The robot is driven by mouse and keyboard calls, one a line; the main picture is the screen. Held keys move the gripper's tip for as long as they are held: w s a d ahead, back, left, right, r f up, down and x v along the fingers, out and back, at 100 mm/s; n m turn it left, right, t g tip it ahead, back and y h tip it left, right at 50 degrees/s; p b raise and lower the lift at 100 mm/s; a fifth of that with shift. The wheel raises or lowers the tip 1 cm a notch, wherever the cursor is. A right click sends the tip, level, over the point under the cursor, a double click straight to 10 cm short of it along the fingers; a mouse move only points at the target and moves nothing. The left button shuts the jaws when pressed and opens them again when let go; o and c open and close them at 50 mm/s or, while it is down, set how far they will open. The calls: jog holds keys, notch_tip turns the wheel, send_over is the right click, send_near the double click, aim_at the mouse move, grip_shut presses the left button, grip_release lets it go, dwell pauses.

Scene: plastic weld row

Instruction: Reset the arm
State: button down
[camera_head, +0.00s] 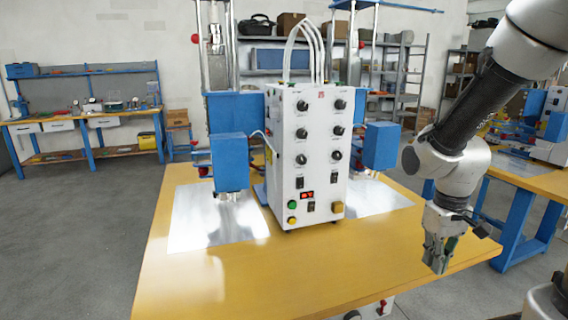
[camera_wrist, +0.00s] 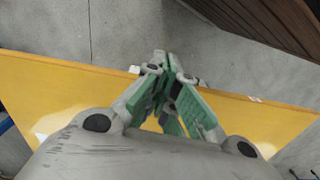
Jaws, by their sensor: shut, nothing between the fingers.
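My arm comes in from the upper right in the head view, bent at the elbow, with my gripper (camera_head: 438,262) pointing down by the right edge of the yellow table (camera_head: 200,285). In the wrist view my gripper (camera_wrist: 166,62) shows its green-padded fingers drawn together at the tips, with nothing between them. The yellow table top (camera_wrist: 70,95) lies beyond the fingers there, with grey floor past its edge.
A white control box (camera_head: 310,160) with knobs and buttons stands on the table between blue press heads (camera_head: 229,162). Shiny metal plates (camera_head: 200,218) lie beneath them. A second workbench (camera_head: 535,180) stands at the right. The table's front is bare.

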jog(key=s+d+r+m+t, duration=0.1)
jog(key=s+r, duration=0.3)
jog(key=r, duration=0.4)
jog(key=s+d+r+m+t, duration=0.1)
jog(key=s+r+t, duration=0.2)
jog(key=s+r, duration=0.2)
notch_tip(320, 180, up, 3)
jog(key=shift+d+m, duration=0.3)
jog(key=shift+d, duration=0.1)
